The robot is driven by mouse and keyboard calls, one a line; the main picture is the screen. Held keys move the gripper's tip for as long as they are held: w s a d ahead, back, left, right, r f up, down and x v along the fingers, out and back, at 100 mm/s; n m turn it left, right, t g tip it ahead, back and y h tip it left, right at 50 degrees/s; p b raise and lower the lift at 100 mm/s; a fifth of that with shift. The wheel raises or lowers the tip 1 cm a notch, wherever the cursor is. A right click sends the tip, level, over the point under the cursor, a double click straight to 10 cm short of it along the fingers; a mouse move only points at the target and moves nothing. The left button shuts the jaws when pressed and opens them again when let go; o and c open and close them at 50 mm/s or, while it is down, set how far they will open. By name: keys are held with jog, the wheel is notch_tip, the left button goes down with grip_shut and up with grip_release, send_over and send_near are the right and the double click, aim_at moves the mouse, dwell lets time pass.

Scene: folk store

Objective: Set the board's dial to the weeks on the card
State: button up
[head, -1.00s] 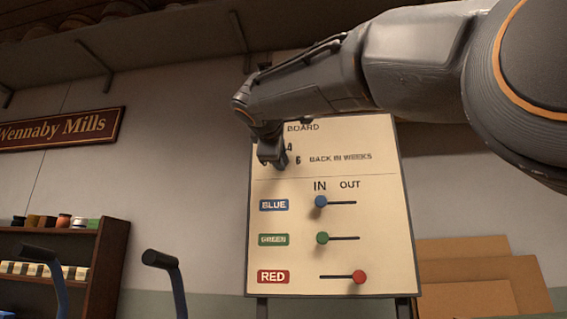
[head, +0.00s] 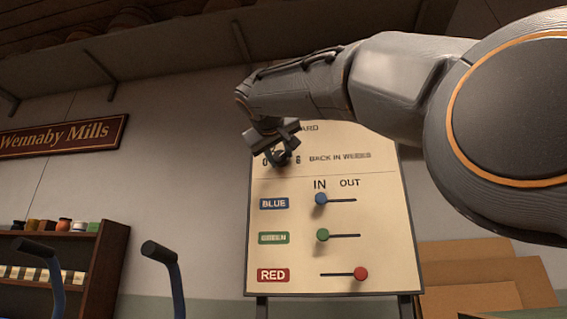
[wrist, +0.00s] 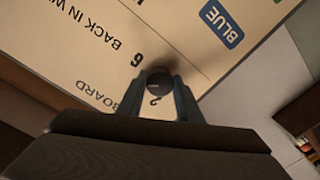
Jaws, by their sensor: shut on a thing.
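The cream board (head: 385,205) stands upright on legs against the wall. Its dial (wrist: 158,78) is a small dark round knob beside the words "BACK IN WEEKS". My gripper (head: 279,154) is shut on the dial, with one finger on each side of it in the wrist view. The numbers 0 and 6 (head: 298,160) show beside the gripper in the head view, and 6 and 2 show in the wrist view. The other numbers are hidden by my gripper, and I cannot tell where the dial points. I see no card with weeks on it.
Below the dial, blue (head: 320,199), green (head: 322,235) and red (head: 361,274) slider knobs sit on the board; blue and green are at IN, red at OUT. A shelf of jars (head: 60,270) is at left, brown panels (head: 485,275) at right. Two dark-topped blue handles stand front left.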

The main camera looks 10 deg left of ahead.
jog(key=m+b, duration=0.1)
jog(key=m, duration=0.3)
jog(key=shift+a+f+b, duration=0.1)
jog(key=shift+b, duration=0.3)
jog(key=shift+m+b, duration=0.55)
jog(key=shift+m, duration=1.25)
jog(key=o, duration=1)
jog(key=shift+o, duration=0.2)
jog(key=shift+m, duration=0.3)
jog(key=s+b, duration=0.1)
jog(key=s, duration=0.6)
jog(key=shift+s+d, duration=0.25)
jog(key=shift+s, duration=0.1)
